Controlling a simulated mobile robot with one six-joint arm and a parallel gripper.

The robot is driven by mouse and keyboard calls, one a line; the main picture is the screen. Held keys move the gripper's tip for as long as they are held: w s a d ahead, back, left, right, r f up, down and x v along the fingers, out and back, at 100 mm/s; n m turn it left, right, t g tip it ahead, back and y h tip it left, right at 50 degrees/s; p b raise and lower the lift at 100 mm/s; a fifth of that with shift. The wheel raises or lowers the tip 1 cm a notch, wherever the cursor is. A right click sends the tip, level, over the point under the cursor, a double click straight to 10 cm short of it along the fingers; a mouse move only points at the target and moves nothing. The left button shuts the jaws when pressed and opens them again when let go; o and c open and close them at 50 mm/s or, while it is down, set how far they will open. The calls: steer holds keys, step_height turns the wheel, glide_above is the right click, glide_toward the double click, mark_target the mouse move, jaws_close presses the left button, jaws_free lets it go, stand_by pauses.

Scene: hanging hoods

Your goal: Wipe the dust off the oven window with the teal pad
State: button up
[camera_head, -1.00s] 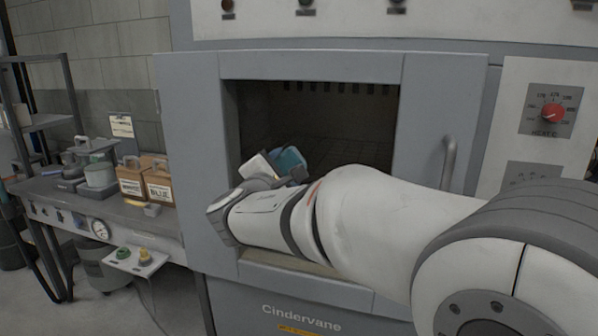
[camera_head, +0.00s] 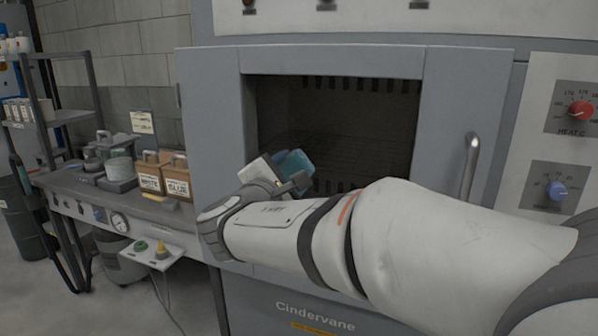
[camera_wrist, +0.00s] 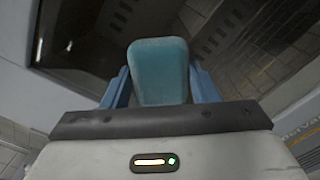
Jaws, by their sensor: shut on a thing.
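The oven window (camera_head: 375,130) is a dark pane in the grey oven door, in the middle of the head view. It also shows in the wrist view (camera_wrist: 95,35). My gripper (camera_head: 290,172) is shut on the teal pad (camera_head: 297,160), in front of the window's lower left part. In the wrist view the pad (camera_wrist: 160,70) stands between the two blue fingers of my gripper (camera_wrist: 160,85). I cannot tell whether the pad touches the glass. My arm hides the lower part of the window.
A door handle (camera_head: 470,165) sticks out right of the window. Knobs (camera_head: 581,109) sit on the panel at far right. At left, a bench (camera_head: 75,190) holds two boxes (camera_head: 163,178) and other items. A small stand (camera_head: 158,258) has green and yellow buttons.

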steer(key=shift+s+a, duration=0.1)
steer(key=shift+s, duration=0.1)
steer(key=shift+v, duration=1.55)
steer(key=shift+w, duration=0.1)
